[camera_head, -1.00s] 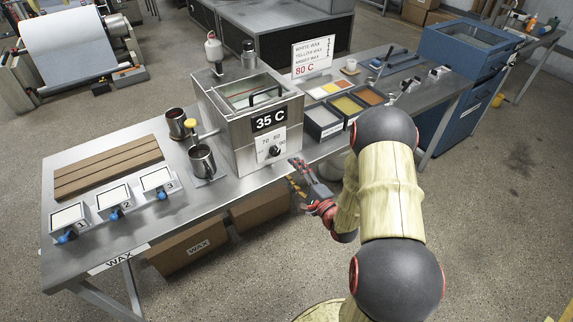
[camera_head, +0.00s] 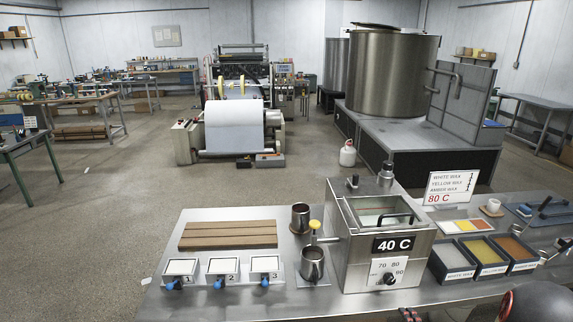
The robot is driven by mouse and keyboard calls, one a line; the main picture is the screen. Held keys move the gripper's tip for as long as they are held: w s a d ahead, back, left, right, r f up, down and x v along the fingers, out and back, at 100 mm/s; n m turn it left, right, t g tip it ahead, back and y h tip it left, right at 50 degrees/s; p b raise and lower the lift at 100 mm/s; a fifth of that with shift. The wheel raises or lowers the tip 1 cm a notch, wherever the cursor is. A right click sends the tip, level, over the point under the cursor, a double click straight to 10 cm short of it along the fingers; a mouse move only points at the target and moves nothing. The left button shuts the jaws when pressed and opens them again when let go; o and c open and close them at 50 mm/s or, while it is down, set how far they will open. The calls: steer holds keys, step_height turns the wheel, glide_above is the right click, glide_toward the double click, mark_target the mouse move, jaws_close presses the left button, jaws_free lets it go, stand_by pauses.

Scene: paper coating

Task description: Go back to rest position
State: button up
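Only the tips of my gripper (camera_head: 411,315) show at the bottom edge, in front of the metal wax heater. I cannot tell whether they are open or shut. A dark rounded part of my arm shows at the bottom right. The heater (camera_head: 352,262) has a lidded top, a display reading 40 C (camera_head: 393,245) and a dial (camera_head: 389,279) below it. The gripper tips seem apart from the heater and low at the table's front edge. The rest of the gripper is out of the picture.
The steel table (camera_head: 215,305) carries numbered pads (camera_head: 223,266), brown slats (camera_head: 229,233), metal cups (camera_head: 312,262) and wax trays (camera_head: 452,261). A sign (camera_head: 450,188) stands behind. A paper roll machine (camera_head: 233,127) and a large tank (camera_head: 392,75) stand farther back, with open floor at left.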

steer(key=s+d+f+n+g+h, duration=0.1)
steer(key=s+d+f+n+g, duration=0.1)
steer(key=s+f+g, duration=0.25)
steer(key=s+d+f+n+g+h, duration=0.1)
steer(key=s+d+f+n+g, duration=0.15)
steer(key=f, duration=0.35)
steer(key=s+a+r+n+g, duration=0.1)
steer(key=s+r+n+g, duration=0.4)
steer(key=s, duration=0.3)
steer(key=s+a+r+n, duration=0.3)
steer(key=a+r, duration=0.5)
steer(key=r, duration=0.3)
steer(key=s+a+r+n+t+y, duration=0.1)
steer(key=s+a+r+n, duration=0.2)
steer(key=a+r, duration=0.5)
steer(key=s+a+r+n, duration=0.3)
steer(key=a+r, duration=0.4)
steer(key=r, duration=0.7)
steer(key=shift+s+a+r+t+y, duration=0.3)
steer(key=shift+s+a+y, duration=0.1)
steer(key=shift+s, duration=0.4)
